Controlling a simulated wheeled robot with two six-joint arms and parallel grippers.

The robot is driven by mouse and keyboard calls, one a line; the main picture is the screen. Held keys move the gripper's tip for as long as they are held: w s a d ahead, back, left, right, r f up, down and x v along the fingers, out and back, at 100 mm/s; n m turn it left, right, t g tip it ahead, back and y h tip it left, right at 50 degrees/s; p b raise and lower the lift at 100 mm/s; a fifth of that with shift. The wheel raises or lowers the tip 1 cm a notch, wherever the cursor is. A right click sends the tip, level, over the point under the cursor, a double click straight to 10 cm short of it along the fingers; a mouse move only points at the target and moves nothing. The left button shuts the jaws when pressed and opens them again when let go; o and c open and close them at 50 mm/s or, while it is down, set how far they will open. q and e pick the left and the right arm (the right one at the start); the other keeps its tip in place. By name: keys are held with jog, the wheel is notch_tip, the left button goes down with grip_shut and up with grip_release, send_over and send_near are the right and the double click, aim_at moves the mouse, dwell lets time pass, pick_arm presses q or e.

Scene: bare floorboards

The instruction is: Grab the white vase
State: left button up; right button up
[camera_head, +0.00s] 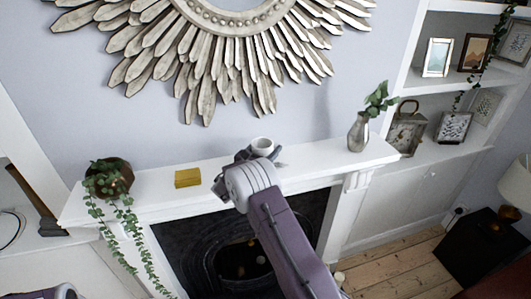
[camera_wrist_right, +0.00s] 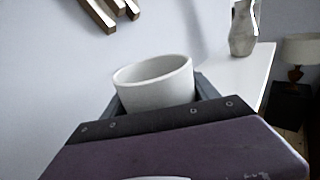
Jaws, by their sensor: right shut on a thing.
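The white vase (camera_head: 262,147) is a small, plain, open-topped vessel, seen above the middle of the white mantel shelf (camera_head: 325,155). My right gripper (camera_head: 258,158) is shut on it, with the jaws around its lower part. In the right wrist view the white vase (camera_wrist_right: 155,85) stands roughly upright between the dark fingers of my right gripper (camera_wrist_right: 157,103); its lower part is hidden by the gripper body. I cannot tell whether its base touches the shelf. My left gripper is not in view; only a bit of my purple arm shows at the bottom left.
A yellow box (camera_head: 187,178) and a trailing plant in a brown pot (camera_head: 110,180) stand left on the shelf. A silver vase with leaves (camera_head: 358,132) stands at its right end. A sunburst mirror (camera_head: 205,75) hangs above. The dark fireplace (camera_head: 215,245) is below.

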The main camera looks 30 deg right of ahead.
aim_at(267, 140)
notch_tip(267, 140, up, 3)
jog(key=shift+d+r+b, duration=0.1)
jog(key=shift+b, duration=0.85)
jog(key=s+d+r+b, duration=0.1)
jog(key=s+r+b, duration=0.1)
jog(key=s, duration=0.3)
jog(key=s+d+r+b, duration=0.1)
jog(key=s+r+b, duration=0.1)
jog(key=s+r, duration=0.3)
jog(key=shift+s, duration=0.75)
